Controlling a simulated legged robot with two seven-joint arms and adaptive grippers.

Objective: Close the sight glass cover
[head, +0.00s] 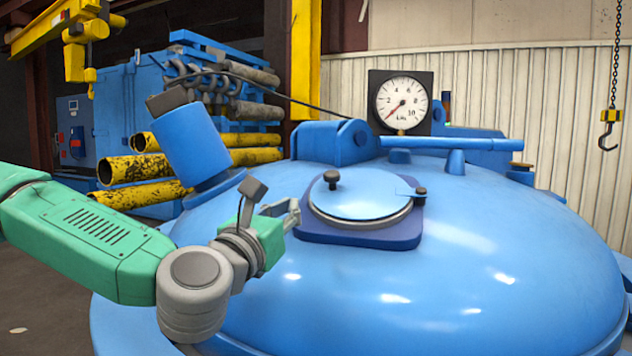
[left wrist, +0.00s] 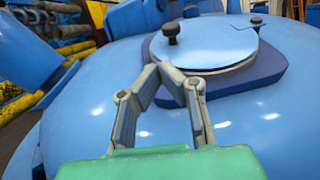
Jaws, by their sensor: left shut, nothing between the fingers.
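The sight glass cover (head: 365,200) is a light blue disc with a black knob (head: 331,178) near its left edge and a hinge (head: 420,193) at its right. It lies over the grey ring (head: 375,222) on a dark blue plate; I see no clear gap beneath it. The cover (left wrist: 215,50) also shows at the top of the left wrist view, with its knob (left wrist: 172,30). My left gripper (head: 294,208) is just left of the plate, below and left of the knob. Its fingertips (left wrist: 158,68) meet with nothing between them, apart from the knob. My right gripper is out of view.
The plate sits on the large blue furnace lid (head: 480,240), which curves away smoothly. Behind it stand a pressure gauge (head: 403,102) and a blue bar (head: 455,143). A hook (head: 606,135) hangs at right. Pipes (head: 135,168) are stacked at left.

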